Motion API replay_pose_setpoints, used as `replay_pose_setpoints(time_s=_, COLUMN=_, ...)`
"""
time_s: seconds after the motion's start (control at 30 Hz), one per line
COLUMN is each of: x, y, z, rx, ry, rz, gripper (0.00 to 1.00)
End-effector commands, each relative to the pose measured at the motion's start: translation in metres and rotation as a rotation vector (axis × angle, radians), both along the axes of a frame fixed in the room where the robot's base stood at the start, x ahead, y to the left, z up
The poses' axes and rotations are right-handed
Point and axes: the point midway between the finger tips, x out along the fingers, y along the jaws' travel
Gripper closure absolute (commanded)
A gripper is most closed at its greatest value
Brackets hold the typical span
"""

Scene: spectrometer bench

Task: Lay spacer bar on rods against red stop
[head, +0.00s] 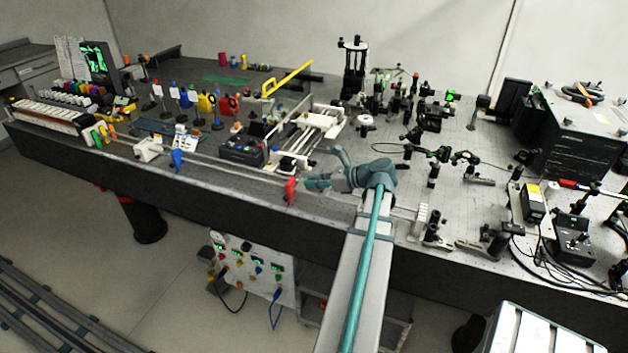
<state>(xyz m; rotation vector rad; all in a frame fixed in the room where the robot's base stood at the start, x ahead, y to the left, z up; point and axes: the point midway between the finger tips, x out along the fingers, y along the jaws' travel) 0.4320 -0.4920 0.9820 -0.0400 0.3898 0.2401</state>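A red stop (290,190) stands upright at the front edge of the bench, on a pair of thin metal rods (228,168) that run along that edge. My arm comes up from the bottom of the head view and bends left over the rods. Its teal end, with my gripper (314,183), is just right of the red stop. The fingers are too small and too much merged with the arm to tell open from shut. I cannot single out the spacer bar with certainty; my arm hides part of the rods.
A white block (148,149) and a blue clamp (177,158) sit on the rods farther left. Behind the stop are a black box (241,149) and a white railed frame (318,122). Optics mounts crowd the bench to the right. A white ribbed block (420,219) stands at the right.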

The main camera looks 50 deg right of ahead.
Motion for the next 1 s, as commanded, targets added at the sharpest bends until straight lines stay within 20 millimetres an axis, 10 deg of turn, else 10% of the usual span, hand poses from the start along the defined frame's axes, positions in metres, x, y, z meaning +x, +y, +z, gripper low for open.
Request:
replay_pose_setpoints(time_s=0.57, x=0.000, y=0.000, z=0.006, rx=-0.001, ry=0.000, rz=-0.001, gripper=0.58)
replay_pose_setpoints(time_s=1.0, x=-0.073, y=-0.019, z=0.036, rx=-0.002, ry=-0.001, rz=-0.003, gripper=0.58)
